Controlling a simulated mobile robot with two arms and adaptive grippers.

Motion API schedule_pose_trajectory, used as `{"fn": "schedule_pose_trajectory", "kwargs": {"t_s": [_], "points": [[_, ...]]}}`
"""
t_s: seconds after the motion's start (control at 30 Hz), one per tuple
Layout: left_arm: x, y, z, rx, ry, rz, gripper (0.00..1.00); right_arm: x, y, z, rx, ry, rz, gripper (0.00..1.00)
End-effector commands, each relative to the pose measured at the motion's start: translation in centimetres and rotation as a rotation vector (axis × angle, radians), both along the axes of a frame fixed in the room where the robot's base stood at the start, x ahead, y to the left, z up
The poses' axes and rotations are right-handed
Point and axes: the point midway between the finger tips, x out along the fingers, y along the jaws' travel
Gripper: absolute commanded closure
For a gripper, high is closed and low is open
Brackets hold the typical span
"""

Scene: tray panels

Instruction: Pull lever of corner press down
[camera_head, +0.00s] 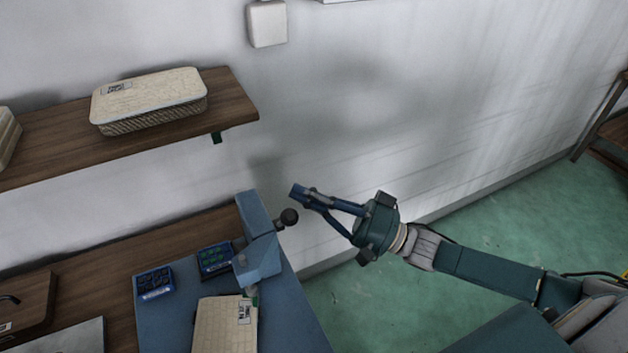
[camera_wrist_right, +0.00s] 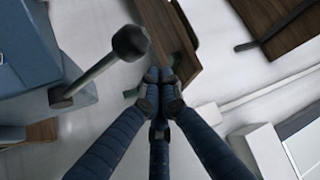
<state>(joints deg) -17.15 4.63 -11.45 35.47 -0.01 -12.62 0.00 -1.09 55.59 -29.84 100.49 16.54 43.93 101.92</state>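The corner press (camera_head: 258,262) is a blue-grey block on a blue bench panel in the head view. Its lever (camera_head: 289,217) ends in a dark round knob and sticks out to the right. In the right wrist view the lever knob (camera_wrist_right: 130,41) shows at upper left, its rod running down to the press body (camera_wrist_right: 28,45). My right gripper (camera_head: 302,195) points left, just above and right of the knob in the head view. Its fingertips (camera_wrist_right: 160,88) meet with nothing between them, apart from the lever. My left gripper is not in view.
A light panel (camera_head: 215,325) lies at the press's foot. Two small dark bins (camera_head: 154,283) with small parts stand to the left. A wooden shelf (camera_head: 232,105) with a woven box (camera_head: 150,102) juts from the wall above.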

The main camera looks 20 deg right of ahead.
Motion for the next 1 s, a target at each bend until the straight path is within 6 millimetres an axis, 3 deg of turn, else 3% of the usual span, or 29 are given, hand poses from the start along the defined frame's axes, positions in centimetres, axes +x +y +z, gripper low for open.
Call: {"fn": "schedule_pose_trajectory", "kwargs": {"t_s": [0.2,0.57,1.0], "points": [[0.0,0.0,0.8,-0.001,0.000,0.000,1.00,-1.2,0.6,-0.5,0.000,0.000,-0.001,1.00],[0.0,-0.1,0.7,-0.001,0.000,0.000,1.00,-1.3,0.6,-0.7,0.000,-0.002,-0.001,1.00],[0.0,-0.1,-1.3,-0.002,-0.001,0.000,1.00,-1.5,0.6,-1.4,0.004,-0.071,-0.001,1.00]]}}
